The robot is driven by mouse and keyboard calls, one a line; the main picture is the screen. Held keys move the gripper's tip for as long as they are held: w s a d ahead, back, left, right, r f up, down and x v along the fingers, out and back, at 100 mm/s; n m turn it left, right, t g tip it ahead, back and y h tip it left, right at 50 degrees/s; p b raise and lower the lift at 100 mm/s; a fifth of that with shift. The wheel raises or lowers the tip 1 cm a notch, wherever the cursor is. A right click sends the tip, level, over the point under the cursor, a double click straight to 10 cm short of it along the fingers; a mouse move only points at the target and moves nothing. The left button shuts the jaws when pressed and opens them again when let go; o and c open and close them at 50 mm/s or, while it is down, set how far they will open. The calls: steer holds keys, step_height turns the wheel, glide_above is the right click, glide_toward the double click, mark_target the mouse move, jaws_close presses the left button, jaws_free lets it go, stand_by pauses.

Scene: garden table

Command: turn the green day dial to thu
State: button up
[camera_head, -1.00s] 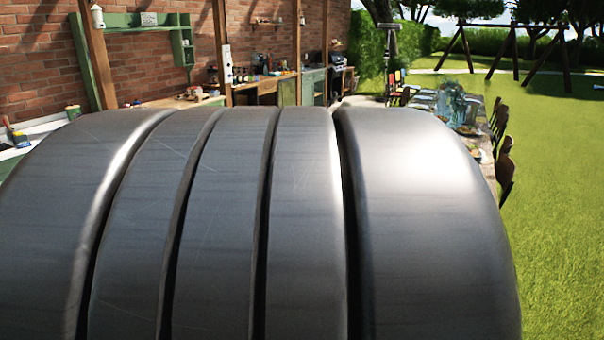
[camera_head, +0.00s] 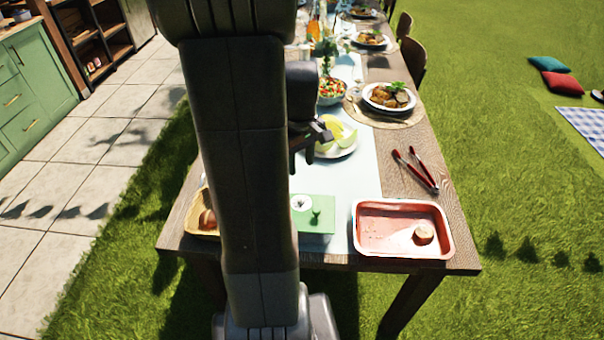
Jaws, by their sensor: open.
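A green box (camera_head: 322,203) sits near the table's front edge, partly behind my arm. On its top are a small white round face (camera_head: 301,203) and a small dark green knob-like piece (camera_head: 316,216). The day labels and the dial's setting are too small to read. My gripper (camera_head: 308,148) is dark, open and appears empty. It shows beyond the green box in the picture, beside the plate of melon, apart from the dial. My arm hides the box's left part.
A red tray (camera_head: 376,240) with a round piece (camera_head: 423,234) stands right of the box. Red tongs (camera_head: 415,170) lie behind it. A plate with melon slices (camera_head: 345,148) and a salad bowl (camera_head: 331,92) are farther back. A yellowish tray (camera_head: 202,224) is at the left.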

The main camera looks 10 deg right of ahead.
mark_target(301, 199)
steer(key=f, duration=0.9)
steer(key=w+f, duration=0.1)
steer(key=f, duration=0.4)
steer(key=shift+d, duration=0.15)
steer(key=shift+s, duration=0.1)
steer(key=shift+c, duration=0.2)
jaws_close()
